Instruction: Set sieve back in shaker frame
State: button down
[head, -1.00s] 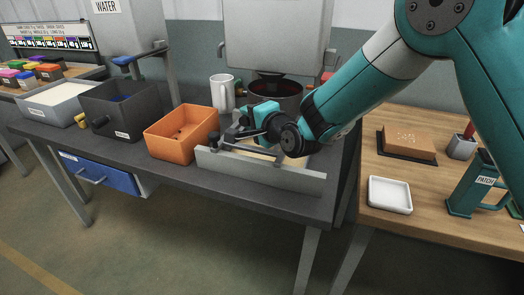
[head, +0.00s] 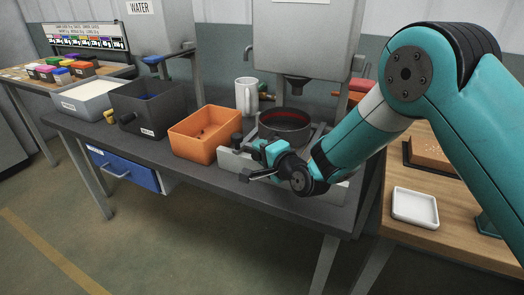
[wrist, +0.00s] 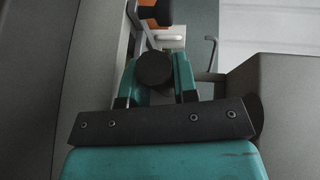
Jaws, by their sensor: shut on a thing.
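The sieve (head: 285,124) is a round dark pan with a reddish inside, level under the hopper's spout at the back of the bench. The grey shaker frame (head: 231,160) stands around or just in front of it, with a long front plate. My gripper (head: 263,156) is at the front plate, in front of the sieve and apart from it. It is shut on a dark round knob (wrist: 154,69), which shows between the teal fingers in the wrist view. My wrist hides the middle of the front plate and what joins the knob to it.
An orange bin (head: 205,135) stands close left of the frame, with a dark bin (head: 150,110) and a pale tray (head: 88,103) further left. A white mug (head: 246,95) stands behind. The grey hopper (head: 305,45) hangs over the sieve. A white dish (head: 414,207) lies right.

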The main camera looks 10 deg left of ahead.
jog(key=shift+f+b, duration=0.4)
jog(key=c, duration=0.9)
grip_release()
jog(key=shift+r, duration=0.1)
jog(key=s+d+r+n+g+h+b, duration=0.1)
jog(key=s+d+r+n+g+h, duration=0.1)
jog(key=s+d, duration=0.5)
jog(key=s+d+r+n+g+h+b, duration=0.1)
jog(key=s+d+r+n+g, duration=0.3)
jog(key=s, duration=1.2)
jog(key=s+d+r+n+g+h+b, duration=0.2)
jog(key=s+d+n+g, duration=0.4)
jog(key=s+d+n, duration=0.3)
jog(key=shift+s+d+r+n+h, duration=0.2)
jog(key=shift+s+r, duration=0.1)
jog(key=shift+s, duration=0.25)
jog(key=shift+s+d+r+n+h, duration=0.1)
jog(key=shift+s+r+h, duration=0.15)
jog(key=shift+s, duration=0.3)
jog(key=shift+s+d+r+n+h, duration=0.15)
jog(key=shift+s+r, duration=0.2)
jog(key=shift+s, duration=0.2)
